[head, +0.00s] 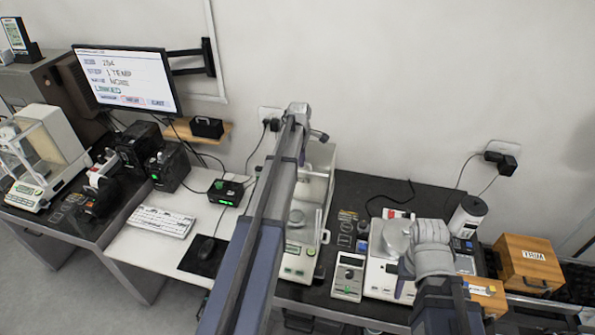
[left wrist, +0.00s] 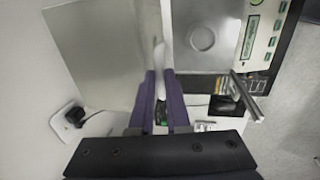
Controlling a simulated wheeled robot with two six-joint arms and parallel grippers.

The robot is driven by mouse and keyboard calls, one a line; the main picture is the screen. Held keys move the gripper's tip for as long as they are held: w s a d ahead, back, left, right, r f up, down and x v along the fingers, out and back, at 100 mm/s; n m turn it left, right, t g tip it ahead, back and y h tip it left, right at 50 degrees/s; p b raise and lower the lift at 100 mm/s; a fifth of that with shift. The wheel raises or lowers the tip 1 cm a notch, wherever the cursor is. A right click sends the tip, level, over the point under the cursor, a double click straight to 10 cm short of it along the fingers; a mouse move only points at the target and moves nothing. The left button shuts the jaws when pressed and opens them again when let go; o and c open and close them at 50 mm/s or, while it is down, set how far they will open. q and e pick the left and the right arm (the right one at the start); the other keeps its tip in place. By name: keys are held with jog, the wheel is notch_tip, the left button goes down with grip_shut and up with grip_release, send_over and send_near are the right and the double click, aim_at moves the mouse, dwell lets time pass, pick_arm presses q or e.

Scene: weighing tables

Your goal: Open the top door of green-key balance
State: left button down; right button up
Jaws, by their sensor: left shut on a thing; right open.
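The green-key balance (head: 298,262) stands on the dark table in the middle of the head view, partly hidden by my left arm. In the left wrist view I look down on its chamber with the round pan (left wrist: 202,38) and the green keys (left wrist: 250,24) on its front. My left gripper (left wrist: 164,80) is shut on a narrow pale piece (left wrist: 159,55) at the balance's top, which looks like the top door's handle. How far the door is open I cannot tell. My left fingers are hidden in the head view. My right gripper (head: 403,280) is open near the second balance's front.
Another balance (head: 385,268) stands to the right, with a small control box (head: 348,276) beside it. A wooden box (head: 530,262) is further right. A monitor (head: 125,78), keyboard (head: 162,221) and small black box with green display (head: 226,192) are left.

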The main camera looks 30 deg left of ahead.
pick_arm(q)
jog(key=shift+w+a, duration=0.15)
jog(key=shift+w, duration=0.4)
jog(key=c, duration=0.9)
grip_release()
jog(key=shift+r, duration=0.1)
jog(key=r+p, duration=0.2)
jog(key=s+r+p, duration=0.1)
jog(key=r+p, duration=0.4)
jog(key=shift+s+d+r+p, duration=0.2)
jog(key=shift+s+r+p, duration=0.1)
jog(key=shift+p, duration=0.1)
jog(key=shift+f, duration=0.1)
